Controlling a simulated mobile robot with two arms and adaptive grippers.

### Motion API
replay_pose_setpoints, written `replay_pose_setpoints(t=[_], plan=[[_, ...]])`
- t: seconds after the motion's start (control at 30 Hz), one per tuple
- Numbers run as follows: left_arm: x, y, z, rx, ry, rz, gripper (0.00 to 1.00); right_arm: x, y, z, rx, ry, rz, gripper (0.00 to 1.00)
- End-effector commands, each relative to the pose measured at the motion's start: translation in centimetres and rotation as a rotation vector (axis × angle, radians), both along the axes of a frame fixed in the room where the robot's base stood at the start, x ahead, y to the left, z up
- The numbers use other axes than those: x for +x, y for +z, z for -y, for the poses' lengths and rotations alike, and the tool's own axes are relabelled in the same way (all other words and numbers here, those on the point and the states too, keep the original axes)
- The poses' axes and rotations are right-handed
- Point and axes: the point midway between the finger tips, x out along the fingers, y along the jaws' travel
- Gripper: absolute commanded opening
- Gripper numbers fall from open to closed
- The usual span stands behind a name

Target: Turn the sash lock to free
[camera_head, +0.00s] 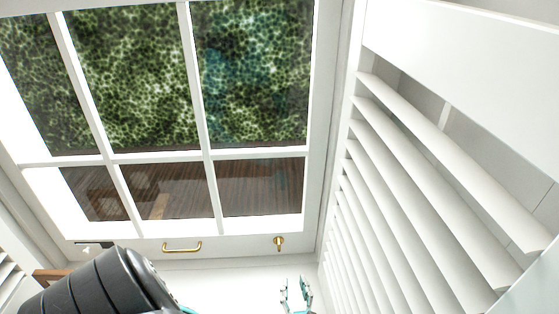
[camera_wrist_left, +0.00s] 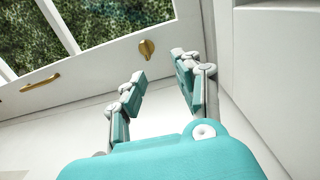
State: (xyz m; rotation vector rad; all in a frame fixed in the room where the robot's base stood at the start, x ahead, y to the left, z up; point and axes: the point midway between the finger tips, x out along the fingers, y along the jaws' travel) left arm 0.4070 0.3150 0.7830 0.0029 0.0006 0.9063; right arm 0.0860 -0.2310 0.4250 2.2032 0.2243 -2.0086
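The sash lock (camera_head: 279,243) is a small brass piece on the white bottom rail of the window, right of the brass pull handle (camera_head: 182,247). In the left wrist view the lock (camera_wrist_left: 147,48) shows just beyond the fingertips, with the handle (camera_wrist_left: 40,83) to its left. My left gripper (camera_head: 297,284) is open and empty, below and slightly right of the lock. In the left wrist view its teal fingers (camera_wrist_left: 158,66) are spread apart, and I see no contact with the lock. My right gripper is not in view.
A white louvred shutter (camera_head: 430,190) stands along the right side, close to the left gripper. The multi-pane window (camera_head: 208,155) fills the upper left. A dark fitting (camera_head: 90,244) sits at the rail's left end. White surface below the rail looks clear.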

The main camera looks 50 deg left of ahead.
Motion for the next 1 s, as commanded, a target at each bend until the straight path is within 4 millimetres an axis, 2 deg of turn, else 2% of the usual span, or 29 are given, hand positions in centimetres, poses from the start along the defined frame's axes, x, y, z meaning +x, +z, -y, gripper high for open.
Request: replay_pose_setpoints(t=[0.3,1.0], plan=[[-1.5,0.1,1.8,-0.002,0.0,0.0,0.33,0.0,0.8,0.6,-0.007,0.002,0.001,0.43],[-4.4,0.0,5.4,-0.001,0.001,-0.001,0.33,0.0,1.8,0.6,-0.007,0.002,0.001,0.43]])
